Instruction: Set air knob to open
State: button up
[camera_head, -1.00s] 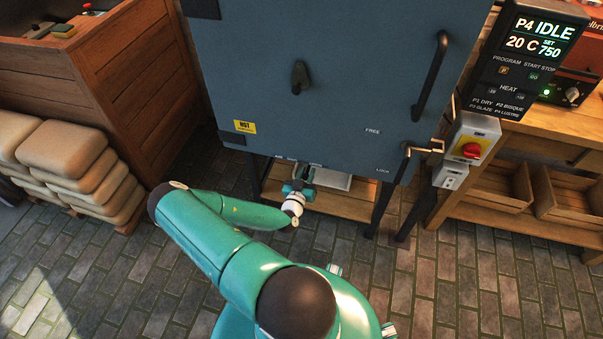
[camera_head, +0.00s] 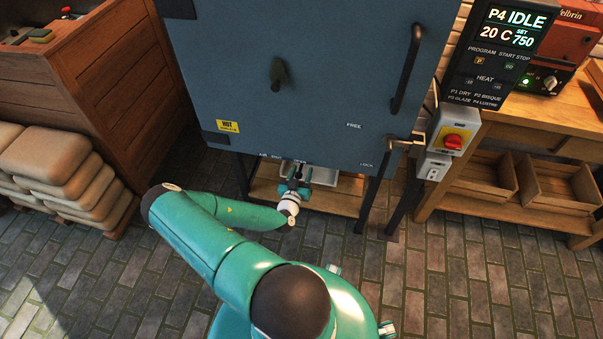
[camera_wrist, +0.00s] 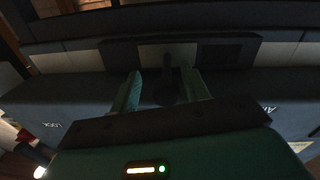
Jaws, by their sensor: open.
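The blue-grey kiln (camera_head: 310,85) fills the top middle of the head view, with small air lettering (camera_head: 263,155) on its bottom edge. My gripper (camera_head: 298,172) is just below that edge, right of the lettering, and covers part of it. In the wrist view my gripper's two fingers (camera_wrist: 163,88) are apart. A dark upright piece, which looks like the air knob (camera_wrist: 168,82), stands between them. Whether the fingers touch it is too dark to tell. Upside-down air lettering (camera_wrist: 268,108) is at the right. The knob is not made out in the head view.
A dark handle (camera_head: 408,70) and a latch (camera_head: 405,142) are on the kiln's right side. The control panel (camera_head: 505,55) and a red-and-yellow switch (camera_head: 453,141) stand right of it. Kiln legs (camera_head: 370,205) flank a low wooden shelf (camera_head: 335,202). Open brick floor (camera_head: 440,290) lies at the right.

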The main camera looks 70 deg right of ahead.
jog(key=shift+a, duration=0.1)
jog(key=s+a, duration=0.1)
jog(key=a, duration=1.2)
jog(key=shift+s+a, duration=0.2)
jog(key=shift+a, duration=0.1)
